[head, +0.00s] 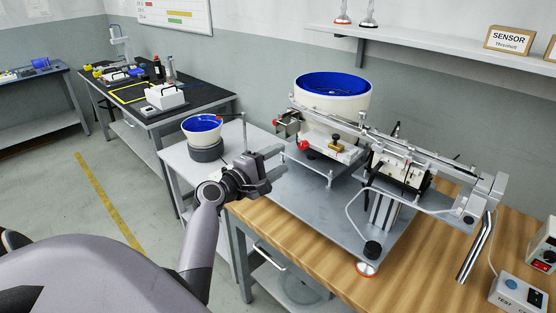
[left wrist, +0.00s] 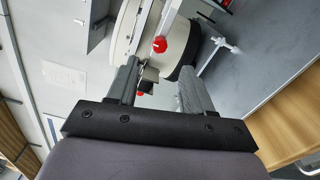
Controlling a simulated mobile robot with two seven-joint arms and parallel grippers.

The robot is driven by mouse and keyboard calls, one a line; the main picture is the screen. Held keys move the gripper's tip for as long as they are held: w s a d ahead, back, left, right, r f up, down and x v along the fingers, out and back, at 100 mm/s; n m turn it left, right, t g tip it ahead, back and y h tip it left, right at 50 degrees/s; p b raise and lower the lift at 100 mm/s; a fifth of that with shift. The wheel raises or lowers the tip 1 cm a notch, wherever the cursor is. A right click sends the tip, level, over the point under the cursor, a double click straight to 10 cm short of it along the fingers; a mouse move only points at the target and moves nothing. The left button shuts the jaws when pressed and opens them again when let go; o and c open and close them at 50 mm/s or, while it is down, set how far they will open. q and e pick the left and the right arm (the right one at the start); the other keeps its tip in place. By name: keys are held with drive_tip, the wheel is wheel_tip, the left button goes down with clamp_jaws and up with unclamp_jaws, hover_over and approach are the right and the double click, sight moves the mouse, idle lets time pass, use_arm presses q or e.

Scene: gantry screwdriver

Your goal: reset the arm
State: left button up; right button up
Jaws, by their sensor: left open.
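My left arm reaches in from the lower left in the head view. Its gripper (head: 268,168) is held over the near left side of the bench, left of the feeder machine. In the left wrist view the two grey fingers (left wrist: 158,85) stand apart with nothing seen held between them. Beyond them show a red knob (left wrist: 159,44) and part of the white bowl (left wrist: 128,30). My right gripper is not in view.
The feeder with a blue-lined bowl (head: 333,100) and a long metal rail (head: 420,155) stands on the wooden bench (head: 300,253). A smaller bowl feeder (head: 203,128) is behind my gripper. A control box (head: 518,291) sits at front right. The floor at left is open.

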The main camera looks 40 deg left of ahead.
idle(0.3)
use_arm(q)
drive_tip(key=s+d+f+m+g, duration=0.3)
drive_tip(key=s+d+f+m, duration=0.25)
drive_tip(key=f, duration=0.35)
drive_tip(key=s+d+f+m+g, duration=0.2)
drive_tip(key=s+d+f+m, duration=0.25)
drive_tip(key=f+m, duration=0.35)
drive_tip(key=s+d+f+m+g, duration=0.1)
drive_tip(key=s+d+f+m, duration=0.3)
drive_tip(key=s, duration=0.3)
drive_tip(key=s+d+f+m+g+h, duration=0.1)
drive_tip(key=s+d+f+m, duration=0.3)
drive_tip(key=s+d, duration=0.2)
drive_tip(key=shift+s+d, duration=0.2)
drive_tip(key=shift+s, duration=0.2)
